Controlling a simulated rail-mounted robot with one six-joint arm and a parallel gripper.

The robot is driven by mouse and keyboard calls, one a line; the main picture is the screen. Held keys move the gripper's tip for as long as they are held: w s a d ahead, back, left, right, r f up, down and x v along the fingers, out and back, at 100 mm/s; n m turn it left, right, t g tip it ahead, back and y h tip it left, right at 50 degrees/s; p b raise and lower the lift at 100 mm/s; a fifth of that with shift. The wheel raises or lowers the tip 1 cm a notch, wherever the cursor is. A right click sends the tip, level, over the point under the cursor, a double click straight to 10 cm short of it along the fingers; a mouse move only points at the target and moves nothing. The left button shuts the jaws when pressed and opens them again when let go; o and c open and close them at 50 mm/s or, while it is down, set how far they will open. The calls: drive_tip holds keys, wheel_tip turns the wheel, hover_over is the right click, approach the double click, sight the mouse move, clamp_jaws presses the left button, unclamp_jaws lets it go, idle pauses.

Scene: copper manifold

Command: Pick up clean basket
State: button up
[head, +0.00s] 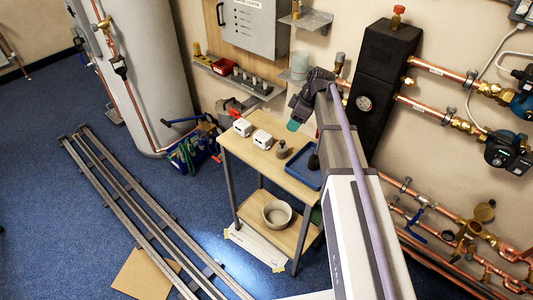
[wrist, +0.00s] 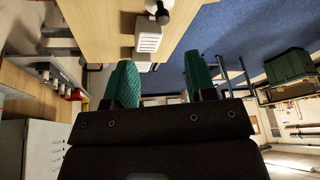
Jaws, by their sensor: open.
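I cannot tell for sure which thing is the clean basket. A small grey round piece with a narrower top (head: 282,150) stands on the wooden cart top (head: 262,138). A round grey bowl (head: 277,213) sits on the lower shelf. My gripper (head: 293,125) is above the cart's back edge, apart from these things. In the wrist view its green fingers (wrist: 160,84) are spread with nothing held between them.
A blue tray (head: 305,168) lies at the cart's right end, partly behind my arm. A wall shelf (head: 238,78) holds a red bin and several small cylinders. Copper pipes and a black housing (head: 382,75) are to the right. Floor rails (head: 130,210) run at left.

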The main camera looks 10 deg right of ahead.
sight(283, 141)
drive_tip(key=f+n+b, duration=0.1)
drive_tip(key=f+b, duration=0.1)
drive_tip(key=a+f+n+b, duration=0.1)
drive_tip(key=f+b, duration=0.2)
drive_tip(key=shift+a, duration=0.2)
drive_tip(key=shift+a+f+b, duration=0.2)
drive_tip(key=shift+f+b, duration=0.1)
drive_tip(key=shift+b, duration=0.05)
drive_tip(key=shift+r, duration=0.15)
drive_tip(key=b+x, duration=0.4)
drive_tip(key=x, duration=0.1)
drive_tip(key=shift+f+b, duration=0.25)
drive_tip(key=shift+b, duration=0.15)
drive_tip(key=shift+r, duration=0.25)
drive_tip(key=shift+c, duration=0.2)
clamp_jaws()
